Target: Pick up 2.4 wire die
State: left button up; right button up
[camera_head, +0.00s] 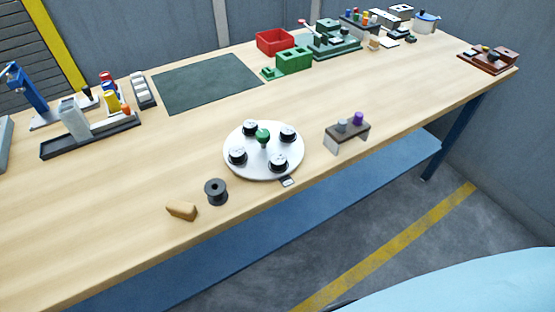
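A round white turntable (264,167) stands near the front edge of the table. It carries several black round pieces with pale tops, which look like dies: one at its back left (250,128), one at its right (288,134), one at its left (237,156) and one at its front (278,163). A green knob (263,136) rises from its middle. Any markings are too small to read, so I cannot tell which is the 2.4 wire die. A small tag (288,182) sits at the turntable's front rim. Neither gripper shows.
A black spool (216,191) and a tan block (181,210) lie left of the turntable. A small stand (346,134) with grey and purple knobs is to its right. A dark green mat (206,82) lies behind. Red (275,40) and green (293,60) bins stand further back.

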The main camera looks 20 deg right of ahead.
aim_at(279, 161)
jog(key=k, duration=1.2)
jog(key=z, duration=0.6)
jog(key=i, duration=1.3)
jog(key=u, duration=0.85)
